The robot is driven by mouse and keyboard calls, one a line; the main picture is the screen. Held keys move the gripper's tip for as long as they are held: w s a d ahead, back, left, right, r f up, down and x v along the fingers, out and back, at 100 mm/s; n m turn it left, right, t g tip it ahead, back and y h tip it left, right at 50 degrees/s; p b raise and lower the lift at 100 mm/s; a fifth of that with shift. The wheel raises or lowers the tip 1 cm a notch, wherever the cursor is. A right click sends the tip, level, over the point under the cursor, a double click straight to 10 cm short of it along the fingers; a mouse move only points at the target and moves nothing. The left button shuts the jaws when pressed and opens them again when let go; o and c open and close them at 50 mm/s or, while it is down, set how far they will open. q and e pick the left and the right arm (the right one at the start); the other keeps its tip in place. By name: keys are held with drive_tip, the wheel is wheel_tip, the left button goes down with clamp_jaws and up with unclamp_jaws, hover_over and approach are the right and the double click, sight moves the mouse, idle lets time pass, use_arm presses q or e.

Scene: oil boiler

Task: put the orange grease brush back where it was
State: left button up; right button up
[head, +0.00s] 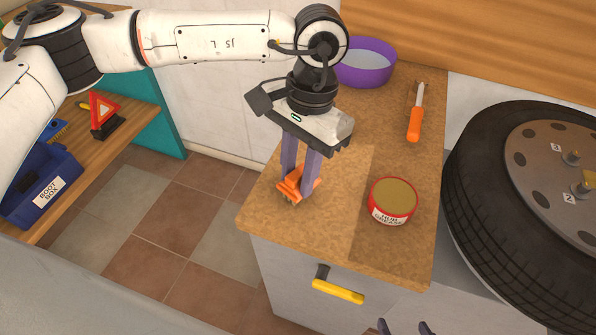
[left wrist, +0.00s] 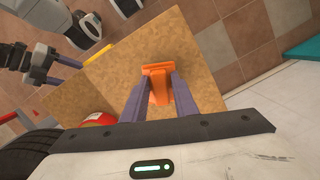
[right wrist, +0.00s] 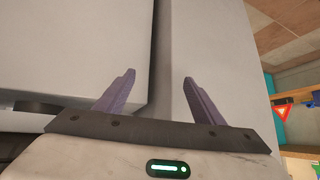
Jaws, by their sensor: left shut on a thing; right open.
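The orange grease brush (head: 293,188) is at the left part of the wooden counter top (head: 262,215). My left gripper (head: 302,180) points down and is shut on it. In the left wrist view the brush (left wrist: 158,80) sits between the two purple fingers (left wrist: 160,95). I cannot tell whether the brush touches the counter. A red tin labelled hub grease (head: 391,202) stands to the right of the brush. My right gripper (right wrist: 158,85) is open and empty in front of a pale grey cabinet surface; only its fingertips show at the bottom of the head view (head: 405,328).
An orange-handled tool (head: 416,122) lies at the counter's back right. A purple bowl (head: 366,65) stands at the back. A large tyre (head: 480,205) is at the right. A yellow drawer handle (head: 338,291) is below the front edge. A blue boot box (head: 45,190) sits on the left shelf.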

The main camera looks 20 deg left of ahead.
use_arm(q)
drive_tip(key=shift+f+b, duration=0.25)
drive_tip(key=shift+b, duration=0.05)
drive_tip(key=o, duration=1)
drive_tip(key=shift+r, duration=0.1)
drive_tip(key=shift+c, duration=0.2)
wheel_tip(320, 180, up, 12)
drive_tip(key=w, duration=0.1)
drive_tip(key=shift+w+d+p, duration=0.3)
drive_tip(key=shift+w+d, duration=0.05)
drive_tip(key=shift+d, duration=0.05)
drive_tip(key=shift+r, duration=0.1)
